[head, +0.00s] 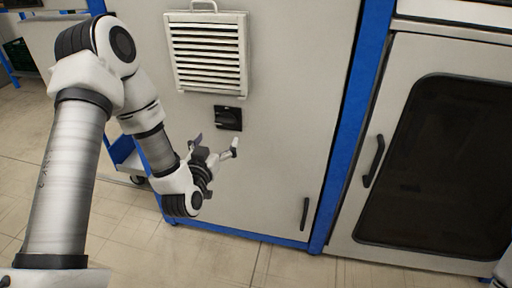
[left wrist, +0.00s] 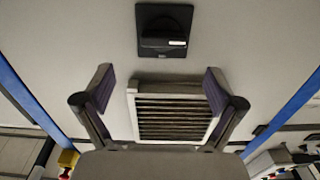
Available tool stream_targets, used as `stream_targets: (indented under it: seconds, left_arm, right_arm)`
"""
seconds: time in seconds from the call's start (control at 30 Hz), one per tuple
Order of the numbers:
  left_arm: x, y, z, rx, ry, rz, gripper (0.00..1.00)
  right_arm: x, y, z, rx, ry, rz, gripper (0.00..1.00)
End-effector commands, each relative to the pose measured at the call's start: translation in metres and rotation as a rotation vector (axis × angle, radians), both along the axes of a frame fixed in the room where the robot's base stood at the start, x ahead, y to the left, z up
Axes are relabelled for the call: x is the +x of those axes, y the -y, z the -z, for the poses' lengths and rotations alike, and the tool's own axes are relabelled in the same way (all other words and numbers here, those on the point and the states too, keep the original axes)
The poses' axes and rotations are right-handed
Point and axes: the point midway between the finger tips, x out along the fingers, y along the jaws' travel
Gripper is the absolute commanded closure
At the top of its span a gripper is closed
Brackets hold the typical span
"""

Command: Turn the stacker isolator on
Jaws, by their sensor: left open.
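The stacker isolator is a black rotary switch (head: 228,118) on a square black plate, on the grey cabinet front below a vent. In the left wrist view the switch (left wrist: 164,30) shows at the top centre, beyond my fingers, with a short white mark lying level on its knob. My left gripper (head: 215,150) is open, just below the switch in the head view. In the left wrist view its two dark fingers with purple pads (left wrist: 159,80) stand wide apart with nothing between them. They appear clear of the switch. My right gripper is out of view.
A louvred vent (head: 207,52) is on the cabinet (head: 270,150) above the switch. A black door handle (head: 305,213) is low on its right. A blue post (head: 347,125) separates it from a dark-windowed door (head: 445,150). The tiled floor (head: 120,225) in front shows bare.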

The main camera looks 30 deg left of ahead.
Motion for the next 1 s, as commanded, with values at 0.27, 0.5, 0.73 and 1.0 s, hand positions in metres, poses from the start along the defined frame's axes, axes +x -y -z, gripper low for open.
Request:
stream_targets:
  seconds: [0.27,0.5,0.73,1.0]
  left_arm:
    - [0.025,-0.006,-0.001,0.001,0.021,-0.001,0.06]
    - [0.068,-0.016,0.000,0.001,0.019,-0.001,0.06]
    - [0.078,-0.019,-0.001,-0.002,0.016,-0.001,0.06]
    - [0.078,-0.019,-0.001,-0.002,0.016,-0.001,0.63]
  right_arm:
    - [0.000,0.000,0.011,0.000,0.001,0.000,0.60]
    - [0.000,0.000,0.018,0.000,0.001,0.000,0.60]
    - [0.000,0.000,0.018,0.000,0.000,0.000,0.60]
    - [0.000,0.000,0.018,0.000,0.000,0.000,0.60]
